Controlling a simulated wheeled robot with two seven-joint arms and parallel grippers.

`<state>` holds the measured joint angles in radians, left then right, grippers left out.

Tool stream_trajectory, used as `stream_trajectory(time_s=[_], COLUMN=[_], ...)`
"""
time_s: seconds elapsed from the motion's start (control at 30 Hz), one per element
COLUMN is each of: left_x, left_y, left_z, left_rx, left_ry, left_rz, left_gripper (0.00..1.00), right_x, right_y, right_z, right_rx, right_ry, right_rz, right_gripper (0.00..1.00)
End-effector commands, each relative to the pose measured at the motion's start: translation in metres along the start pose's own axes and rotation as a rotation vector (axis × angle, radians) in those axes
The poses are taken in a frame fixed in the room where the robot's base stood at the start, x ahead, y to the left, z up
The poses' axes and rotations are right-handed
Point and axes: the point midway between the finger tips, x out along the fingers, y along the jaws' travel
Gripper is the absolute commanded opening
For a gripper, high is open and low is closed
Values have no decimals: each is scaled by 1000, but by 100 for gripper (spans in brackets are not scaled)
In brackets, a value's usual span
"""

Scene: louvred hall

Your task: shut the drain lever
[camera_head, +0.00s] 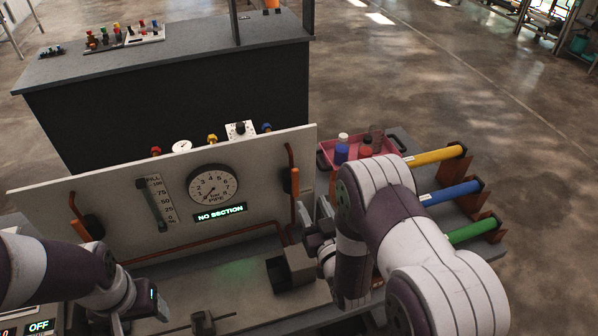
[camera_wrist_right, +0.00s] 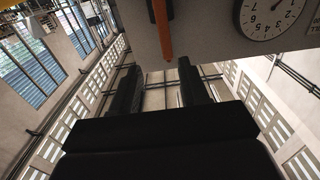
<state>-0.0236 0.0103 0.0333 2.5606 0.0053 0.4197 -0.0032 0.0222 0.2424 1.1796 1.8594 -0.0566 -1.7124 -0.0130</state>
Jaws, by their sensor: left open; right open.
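An upright panel (camera_head: 250,150) carries two orange levers. The right lever (camera_head: 295,182) hangs straight down from a dark hub; the left lever (camera_head: 80,216) is tilted. No label that I can read says which is the drain. My right gripper (camera_head: 312,218) is close to the right lever, partly hidden by my arm. In the right wrist view its two black fingers (camera_wrist_right: 160,85) are apart and empty, with the orange lever (camera_wrist_right: 162,28) ahead, between their lines. My left gripper (camera_head: 150,308) is open low at the left, its fingers partly cut off.
The panel has a round gauge (camera_head: 212,185), a "NO SECTION" display (camera_head: 220,213) and a fill scale (camera_head: 157,204). A grey block (camera_head: 298,265) stands below the right lever. A pink tray (camera_head: 324,156) and yellow, blue and green tubes (camera_head: 450,193) lie to the right.

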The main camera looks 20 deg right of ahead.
Motion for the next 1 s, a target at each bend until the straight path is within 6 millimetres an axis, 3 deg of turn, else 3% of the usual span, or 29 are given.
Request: stream_trajectory(time_s=[0.6, 1.0], left_x=[12, 17], left_y=[0, 0], left_z=[1, 2], left_rx=[0, 0], left_ry=[0, 0], left_rz=[0, 0], left_gripper=[66, 66], right_x=[85, 93], right_y=[0, 0], right_z=[1, 0], right_rx=[0, 0], right_ry=[0, -2], right_rz=[0, 0], right_gripper=[45, 45])
